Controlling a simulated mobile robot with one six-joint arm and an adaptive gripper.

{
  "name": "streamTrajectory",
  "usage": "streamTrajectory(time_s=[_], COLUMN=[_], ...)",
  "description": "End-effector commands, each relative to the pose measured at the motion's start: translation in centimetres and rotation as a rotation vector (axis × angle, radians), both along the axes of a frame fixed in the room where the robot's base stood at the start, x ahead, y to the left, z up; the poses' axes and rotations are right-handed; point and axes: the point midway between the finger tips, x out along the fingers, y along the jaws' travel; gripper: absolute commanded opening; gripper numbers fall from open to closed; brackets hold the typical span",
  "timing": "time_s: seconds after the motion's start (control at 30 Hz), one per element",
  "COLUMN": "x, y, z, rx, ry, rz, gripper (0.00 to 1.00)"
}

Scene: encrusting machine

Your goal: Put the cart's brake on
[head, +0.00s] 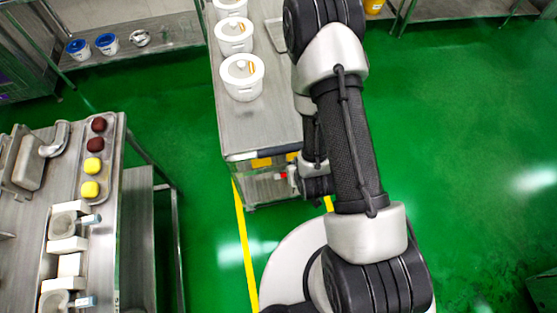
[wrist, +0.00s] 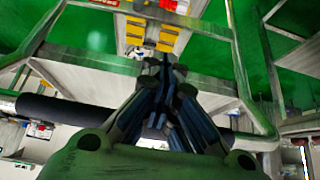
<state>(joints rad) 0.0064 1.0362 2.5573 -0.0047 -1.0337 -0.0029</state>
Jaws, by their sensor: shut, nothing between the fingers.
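The cart (head: 245,125) is a steel trolley in the middle of the head view, with a dark handle bar (head: 268,156) across its near end. The bar also shows in the wrist view (wrist: 60,109). Yellow marked parts (wrist: 136,34) and a red part (wrist: 174,5) lie beyond the fingers in the wrist view. A small red part (head: 283,175) shows below the handle in the head view. I cannot tell which part is the brake. My gripper (wrist: 166,66) is shut and empty, its fingertips close to the yellow marks in the picture; contact is unclear.
Several white tubs (head: 242,77) stand on the cart. A steel table (head: 30,215) with red and yellow balls and white parts is at the left. A shelf with blue-lidded tubs (head: 107,43) is behind. Green floor (head: 470,150) is clear at the right.

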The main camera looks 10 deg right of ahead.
Motion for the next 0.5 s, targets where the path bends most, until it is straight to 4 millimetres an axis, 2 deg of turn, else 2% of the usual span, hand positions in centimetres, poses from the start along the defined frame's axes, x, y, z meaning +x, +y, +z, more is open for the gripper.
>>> streamTrajectory(time_s=[0.13, 0.5], x=[-0.84, -0.88], y=[0.0, 0.0], z=[-0.41, -0.57], rx=[0.0, 0.0], ry=[-0.004, -0.008], rz=[0.0, 0.0], gripper=[0.0, 0.0])
